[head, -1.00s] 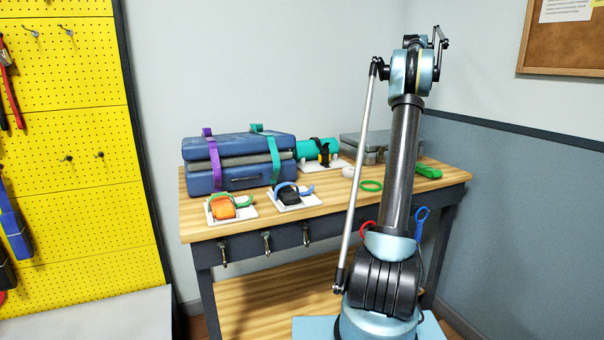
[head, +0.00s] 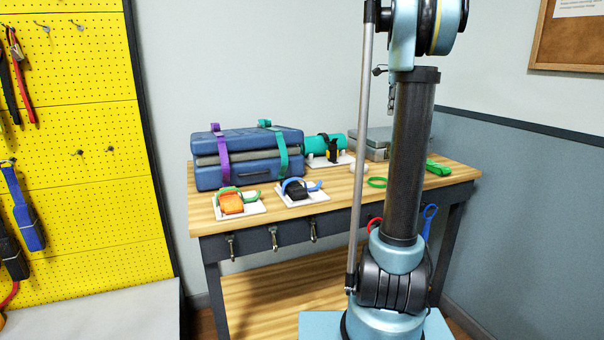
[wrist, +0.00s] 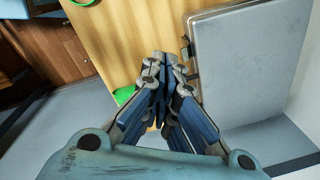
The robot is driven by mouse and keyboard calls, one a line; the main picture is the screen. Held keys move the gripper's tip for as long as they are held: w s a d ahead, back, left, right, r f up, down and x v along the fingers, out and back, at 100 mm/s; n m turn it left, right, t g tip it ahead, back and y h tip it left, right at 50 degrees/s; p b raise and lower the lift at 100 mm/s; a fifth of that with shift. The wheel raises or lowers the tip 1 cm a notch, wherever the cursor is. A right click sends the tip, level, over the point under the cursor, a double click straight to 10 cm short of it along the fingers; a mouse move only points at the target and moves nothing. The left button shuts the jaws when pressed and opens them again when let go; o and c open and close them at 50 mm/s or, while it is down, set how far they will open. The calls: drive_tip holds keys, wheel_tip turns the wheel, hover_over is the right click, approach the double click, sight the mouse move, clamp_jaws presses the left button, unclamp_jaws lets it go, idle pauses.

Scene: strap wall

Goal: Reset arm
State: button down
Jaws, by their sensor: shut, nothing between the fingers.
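My arm stands upright at the right of the head view, in front of the wooden workbench (head: 345,215). Its upper joint reaches the top edge of that view, and my gripper is not clearly seen there. In the wrist view my gripper (wrist: 163,62) is shut, with its fingertips together and nothing visible between them. It points down over the bench's back edge area, beside a grey metal case (wrist: 250,65) on the right. The case also shows in the head view, partly behind my arm.
A blue case (head: 245,160) with purple and teal straps sits on the bench. Two white plates hold an orange block (head: 231,203) and a black block (head: 298,189). A green ring (head: 377,182) and green strap (head: 438,168) lie near my arm. A yellow pegboard (head: 80,160) stands left.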

drive_tip(key=s+a+f+n, duration=0.3)
drive_tip(key=s+a+f, duration=0.1)
drive_tip(key=s, duration=0.3)
drive_tip(key=s+a+f+n, duration=0.3)
drive_tip(key=s, duration=0.4)
drive_tip(key=s+a+f+n, duration=0.3)
drive_tip(key=s+a+f, duration=0.1)
drive_tip(key=s, duration=0.2)
drive_tip(key=s+a+f+n, duration=0.2)
drive_tip(key=s+f+n, duration=0.3)
drive_tip(key=s+f, duration=0.5)
drive_tip(key=s+a+f+n+t, duration=0.1)
drive_tip(key=s+f+n, duration=0.4)
drive_tip(key=s+f, duration=0.5)
drive_tip(key=shift+a+f+n, duration=0.3)
drive_tip(key=shift+a+f, duration=0.55)
